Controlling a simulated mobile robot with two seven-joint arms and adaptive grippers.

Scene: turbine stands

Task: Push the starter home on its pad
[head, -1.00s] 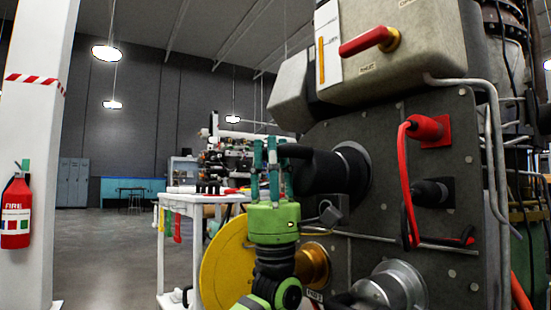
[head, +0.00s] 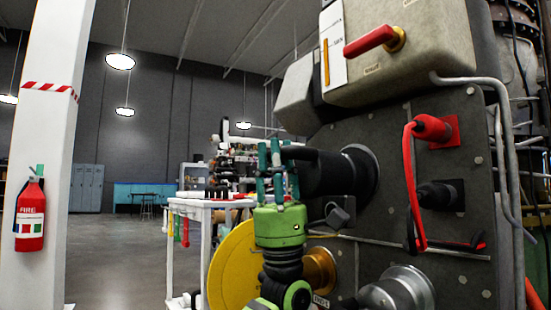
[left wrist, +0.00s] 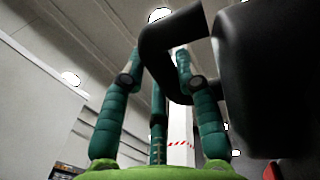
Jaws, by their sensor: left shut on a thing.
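The starter (head: 325,174) is a black cylinder standing out from the left side of the grey machine housing. Its inner end meets a dark round flange (head: 366,170), which looks like its pad; I cannot tell whether any gap is left. A curved black handle (head: 300,153) sticks out from the starter's outer end. My left gripper (head: 276,165), green with teal fingers, points up and is shut on this handle. In the left wrist view the handle (left wrist: 153,45) passes between the fingertips (left wrist: 157,68), and the starter's dark body (left wrist: 272,80) fills the right side. My right gripper is not in view.
A yellow disc (head: 228,268) and a brass-coloured fitting (head: 320,268) sit close below the starter. A red-handled lever (head: 370,40) is above, and a red cable plug (head: 430,127) is to the right.

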